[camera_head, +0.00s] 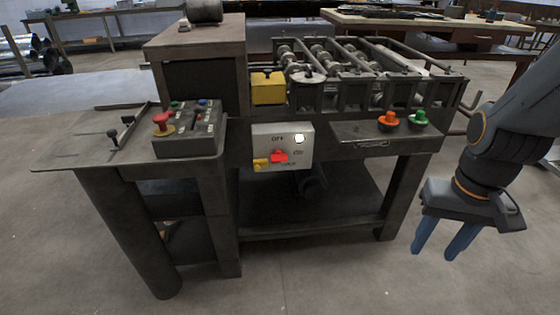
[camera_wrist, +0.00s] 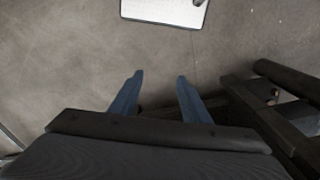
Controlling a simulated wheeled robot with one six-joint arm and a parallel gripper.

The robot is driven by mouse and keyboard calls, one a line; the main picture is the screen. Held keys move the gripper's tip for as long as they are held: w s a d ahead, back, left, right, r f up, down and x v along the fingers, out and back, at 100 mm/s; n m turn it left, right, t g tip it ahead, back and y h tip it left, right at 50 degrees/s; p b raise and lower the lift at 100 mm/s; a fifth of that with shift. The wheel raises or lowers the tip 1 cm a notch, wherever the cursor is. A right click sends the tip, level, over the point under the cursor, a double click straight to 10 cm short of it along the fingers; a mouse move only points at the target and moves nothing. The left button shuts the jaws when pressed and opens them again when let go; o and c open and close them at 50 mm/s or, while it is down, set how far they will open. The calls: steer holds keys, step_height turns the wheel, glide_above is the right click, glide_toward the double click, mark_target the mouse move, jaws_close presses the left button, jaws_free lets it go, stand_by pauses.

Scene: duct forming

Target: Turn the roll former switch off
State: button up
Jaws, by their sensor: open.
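The roll former (camera_head: 345,85) is a dark metal bench machine with rollers on top. On its front is a light grey switch box (camera_head: 298,140) with a red rotary handle (camera_head: 279,156), a lit white lamp (camera_head: 299,139) and a yellow tab (camera_head: 260,165) at lower left. Lettering beside the handle includes "OFF"; the handle's exact setting is too small to tell. My gripper (camera_head: 434,252) hangs at the right, well apart from the switch box, with blue fingers pointing down. In the wrist view my gripper (camera_wrist: 158,82) is open and empty above the floor.
A control box (camera_head: 188,138) with a red mushroom button (camera_head: 162,122) stands on the left of the bench. Orange (camera_head: 388,119) and green (camera_head: 419,116) buttons sit at the right front. Floor in front is clear. A white panel (camera_wrist: 165,10) tops the wrist view.

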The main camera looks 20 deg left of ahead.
steer(key=o, duration=0.5)
steer(key=w+a+f+t+b, duration=0.2)
steer(key=w+a+f, duration=0.1)
steer(key=w, duration=0.3)
steer(key=w+a+f+n+t+b, duration=0.1)
steer(key=w+a+f+t+b, duration=0.1)
steer(key=w+a+f, duration=0.2)
steer(key=shift+w+a+y, duration=0.4)
steer(key=shift+w+a, duration=0.1)
steer(key=shift+w, duration=0.5)
steer(key=n+t+y+b, duration=0.3)
steer(key=t+y+b, duration=0.3)
steer(key=t+b, duration=0.6)
glide_toward(280, 162)
steer(key=w, duration=0.1)
steer(key=x, duration=0.7)
steer(key=shift+a, duration=0.25)
steer(key=shift+c, duration=0.2)
steer(key=c, duration=1)
